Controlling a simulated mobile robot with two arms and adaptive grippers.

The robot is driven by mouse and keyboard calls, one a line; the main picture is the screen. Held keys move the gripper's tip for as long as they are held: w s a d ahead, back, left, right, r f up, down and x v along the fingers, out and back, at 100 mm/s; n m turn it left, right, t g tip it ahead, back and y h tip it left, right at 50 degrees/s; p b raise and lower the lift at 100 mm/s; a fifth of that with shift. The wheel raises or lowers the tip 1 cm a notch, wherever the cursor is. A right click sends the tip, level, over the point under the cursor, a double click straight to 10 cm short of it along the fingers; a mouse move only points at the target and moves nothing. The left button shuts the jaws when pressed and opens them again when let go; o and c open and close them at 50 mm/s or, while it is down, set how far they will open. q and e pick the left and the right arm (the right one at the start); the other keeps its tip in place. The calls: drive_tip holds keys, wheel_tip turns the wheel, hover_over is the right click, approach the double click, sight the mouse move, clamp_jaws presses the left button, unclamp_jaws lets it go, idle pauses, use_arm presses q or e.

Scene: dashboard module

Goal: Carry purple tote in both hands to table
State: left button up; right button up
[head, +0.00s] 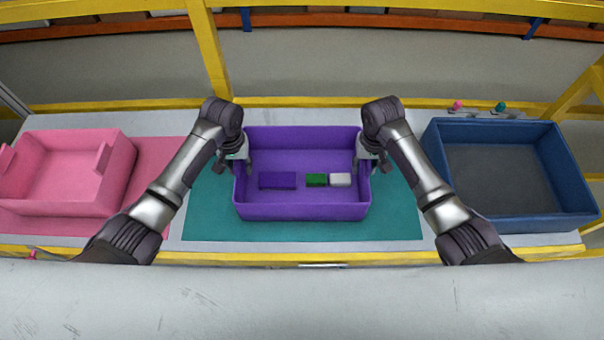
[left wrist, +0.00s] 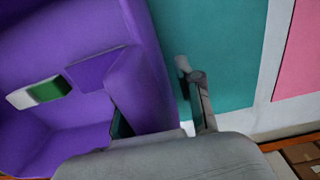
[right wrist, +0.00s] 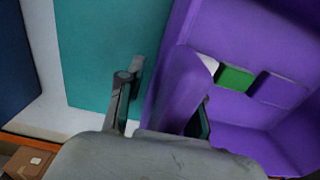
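The purple tote (head: 303,212) sits upright on the teal mat (head: 400,215) in the middle of the head view. It holds a purple block (head: 277,180), a green block (head: 316,180) and a white block (head: 340,180). My left gripper (left wrist: 155,105) straddles the tote's left side wall at a raised tab, one finger outside with a gap and the other partly hidden inside. My right gripper (right wrist: 172,100) straddles the right side wall likewise, its outer finger apart from the wall. Both grippers look open.
A pink tote (head: 70,210) stands on a pink mat at the left. A dark blue bin (head: 510,222) stands at the right, with small pink and teal knobs behind it. Yellow rails (head: 290,102) run behind and in front of the white table (head: 165,125).

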use_arm(q)
drive_tip(key=shift+f, duration=0.15)
use_arm(e)
drive_tip(key=shift+f, duration=0.15)
use_arm(q)
clamp_jaws()
use_arm(e)
clamp_jaws()
